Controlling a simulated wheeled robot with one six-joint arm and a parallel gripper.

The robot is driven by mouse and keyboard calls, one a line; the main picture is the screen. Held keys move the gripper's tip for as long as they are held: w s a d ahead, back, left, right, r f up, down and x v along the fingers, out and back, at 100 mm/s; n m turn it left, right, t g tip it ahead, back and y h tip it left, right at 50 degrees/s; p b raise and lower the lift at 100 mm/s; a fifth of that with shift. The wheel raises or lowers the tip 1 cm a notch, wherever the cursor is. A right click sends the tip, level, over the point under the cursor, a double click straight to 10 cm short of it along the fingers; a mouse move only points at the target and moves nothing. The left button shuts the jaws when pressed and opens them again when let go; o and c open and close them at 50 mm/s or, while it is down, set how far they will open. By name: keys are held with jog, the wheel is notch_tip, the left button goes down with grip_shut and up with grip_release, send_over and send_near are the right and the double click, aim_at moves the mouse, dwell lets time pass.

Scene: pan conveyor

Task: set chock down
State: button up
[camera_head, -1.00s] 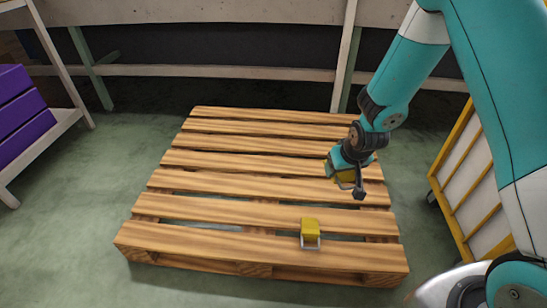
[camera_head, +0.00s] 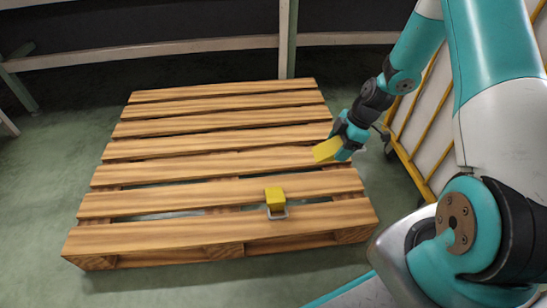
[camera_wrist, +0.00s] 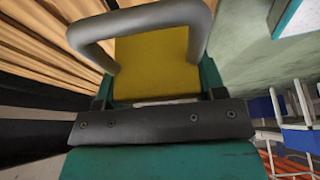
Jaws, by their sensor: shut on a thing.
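A yellow chock (camera_head: 327,149) is held in my gripper (camera_head: 338,146) above the right edge of the wooden pallet (camera_head: 215,192). In the wrist view the held chock (camera_wrist: 158,66) fills the middle, with its grey metal handle (camera_wrist: 140,14) toward the camera. My gripper is shut on it; the fingertips are mostly hidden. A second yellow chock (camera_head: 275,198) with a grey handle rests on the pallet's near boards, right of the middle.
A white-panelled rack with yellow bars (camera_head: 415,150) stands right of the pallet. A pale beam and post (camera_head: 288,40) run behind it. Most pallet boards are bare, and green floor is clear at the left.

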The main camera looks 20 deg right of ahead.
aim_at(322, 194)
notch_tip(322, 194, down, 20)
jog(key=b, duration=1)
jog(key=shift+f+b, duration=0.1)
jog(key=shift+b, duration=0.2)
jog(key=o, duration=1.1)
